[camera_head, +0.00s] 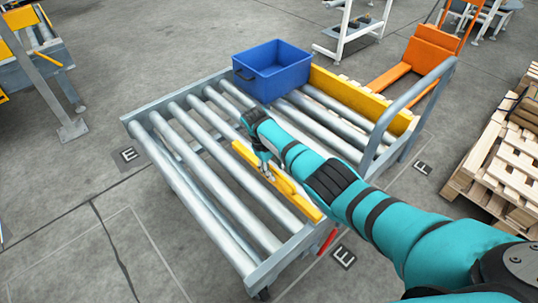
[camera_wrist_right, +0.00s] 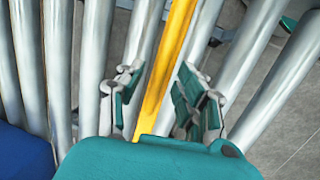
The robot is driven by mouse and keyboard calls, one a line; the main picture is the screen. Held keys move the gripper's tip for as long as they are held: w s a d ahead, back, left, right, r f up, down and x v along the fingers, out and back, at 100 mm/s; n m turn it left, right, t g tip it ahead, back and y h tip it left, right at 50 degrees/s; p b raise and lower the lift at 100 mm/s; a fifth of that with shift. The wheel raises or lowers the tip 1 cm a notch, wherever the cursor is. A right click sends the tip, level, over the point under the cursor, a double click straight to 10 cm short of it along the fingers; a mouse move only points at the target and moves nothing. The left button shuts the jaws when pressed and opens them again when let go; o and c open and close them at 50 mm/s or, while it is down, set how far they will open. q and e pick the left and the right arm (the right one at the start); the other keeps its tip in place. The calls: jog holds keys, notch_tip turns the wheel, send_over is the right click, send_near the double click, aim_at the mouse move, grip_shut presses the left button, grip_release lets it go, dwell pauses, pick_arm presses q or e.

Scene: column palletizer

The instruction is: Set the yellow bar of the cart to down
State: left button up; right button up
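The roller cart (camera_head: 133,122) stands in the middle of the head view. Its yellow bar (camera_head: 307,208) runs across the rollers on the near side, partly covered by my right arm. The bar also shows in the right wrist view (camera_wrist_right: 166,72), running up the picture. My right gripper (camera_head: 265,172) is at the middle of the bar. In the right wrist view its fingers (camera_wrist_right: 157,98) are spread, one on each side of the bar, with gaps visible on both sides. My left gripper is not in view.
A blue bin (camera_head: 272,72) sits on the rollers at the back, beside a wide yellow plate (camera_head: 360,97). A grey handle frame (camera_head: 411,92) rises at the cart's right end. Wooden pallets (camera_head: 500,160) stand right, an orange lift (camera_head: 432,46) behind.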

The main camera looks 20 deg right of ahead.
jog(key=v, duration=0.9)
jog(key=shift+r, duration=0.35)
jog(key=shift+a, duration=0.1)
